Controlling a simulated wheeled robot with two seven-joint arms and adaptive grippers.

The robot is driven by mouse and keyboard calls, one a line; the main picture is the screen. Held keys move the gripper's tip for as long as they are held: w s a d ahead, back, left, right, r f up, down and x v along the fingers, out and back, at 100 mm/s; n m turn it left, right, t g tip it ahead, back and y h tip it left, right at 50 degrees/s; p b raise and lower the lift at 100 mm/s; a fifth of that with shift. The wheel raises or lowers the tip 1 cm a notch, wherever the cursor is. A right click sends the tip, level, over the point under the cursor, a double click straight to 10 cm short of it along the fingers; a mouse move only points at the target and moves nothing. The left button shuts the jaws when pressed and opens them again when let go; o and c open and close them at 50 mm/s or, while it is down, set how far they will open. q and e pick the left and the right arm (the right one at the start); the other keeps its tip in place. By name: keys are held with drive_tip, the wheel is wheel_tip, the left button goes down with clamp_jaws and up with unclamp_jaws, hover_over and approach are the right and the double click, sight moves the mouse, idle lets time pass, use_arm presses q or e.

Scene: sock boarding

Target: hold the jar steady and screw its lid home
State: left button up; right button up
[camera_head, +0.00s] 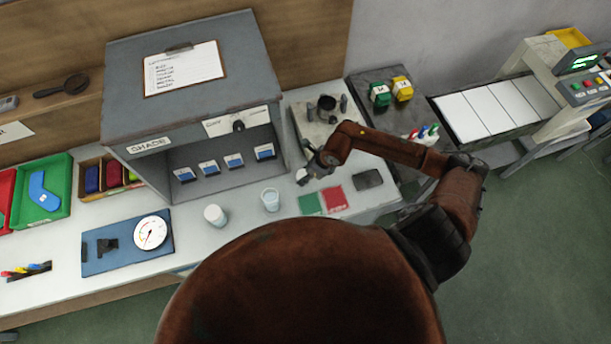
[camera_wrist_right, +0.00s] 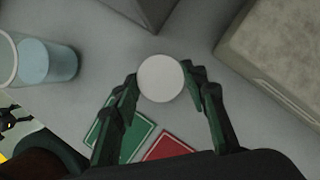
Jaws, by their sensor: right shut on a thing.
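A white round lid (camera_wrist_right: 160,78) is between the two fingertips of my right gripper (camera_wrist_right: 160,82), which is shut on it. In the head view the same gripper (camera_head: 316,163) is low over the bench, and a small white part of the lid (camera_head: 302,176) shows beside it. A clear jar (camera_head: 270,200) with pale blue inside stands on the bench, left of the gripper. It also shows in the right wrist view (camera_wrist_right: 48,62), apart from the fingers. I cannot tell whether the lid touches the bench. My left gripper is not in view.
A white tub (camera_head: 215,215) stands left of the jar. A grey shade box (camera_head: 205,90) stands behind. Green and red cards (camera_head: 323,201) lie in front of the gripper, with a dark pad (camera_head: 369,179) to their right. A blue gauge board (camera_head: 125,243) lies at left.

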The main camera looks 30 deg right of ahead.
drive_tip(key=s+d+r+b, duration=0.1)
drive_tip(key=s+d+r, duration=0.2)
drive_tip(key=s+r, duration=0.8)
drive_tip(key=s, duration=0.2)
drive_tip(key=shift+s+r, duration=0.15)
drive_tip(key=shift+s, duration=0.2)
